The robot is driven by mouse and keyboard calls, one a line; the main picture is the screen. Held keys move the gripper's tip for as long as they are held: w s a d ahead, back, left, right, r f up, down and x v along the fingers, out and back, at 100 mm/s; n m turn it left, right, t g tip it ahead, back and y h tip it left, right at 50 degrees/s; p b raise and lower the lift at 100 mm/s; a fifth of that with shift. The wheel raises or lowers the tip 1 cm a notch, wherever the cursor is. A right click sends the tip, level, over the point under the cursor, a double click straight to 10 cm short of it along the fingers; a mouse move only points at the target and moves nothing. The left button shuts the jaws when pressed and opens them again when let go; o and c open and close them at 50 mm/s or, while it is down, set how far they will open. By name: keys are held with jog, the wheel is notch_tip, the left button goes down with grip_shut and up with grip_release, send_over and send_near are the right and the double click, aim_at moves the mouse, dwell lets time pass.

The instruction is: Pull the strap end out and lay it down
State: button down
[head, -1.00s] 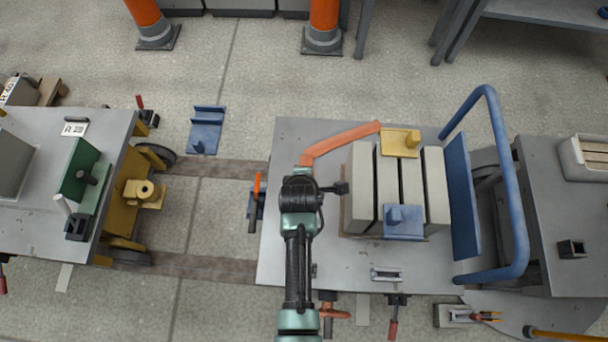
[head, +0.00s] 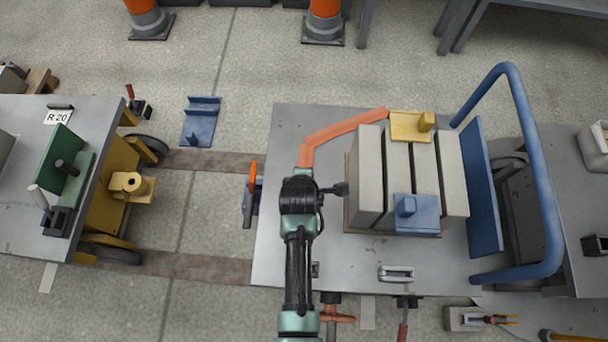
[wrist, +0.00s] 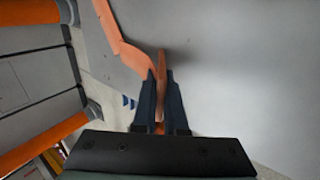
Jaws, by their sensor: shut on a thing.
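The orange strap (head: 340,130) lies on the grey trolley top (head: 300,260). Its far end reaches the yellow corner piece (head: 408,127) at the back of the grey slabs (head: 368,175); I cannot tell whether it passes under it. The strap bends at the left and runs toward me, where my arm hides its near end in the head view. In the wrist view my gripper (wrist: 161,88) is shut on the near end of the strap (wrist: 130,52), with the strap leading off to the upper left.
A blue corner piece (head: 417,212) sits on the slabs' near side. A blue rail (head: 545,180) rises at the trolley's right. A clamp with an orange handle (head: 252,185) is at its left edge. The front left of the top is clear.

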dwell(0.4)
jog(key=c, duration=0.9)
grip_release()
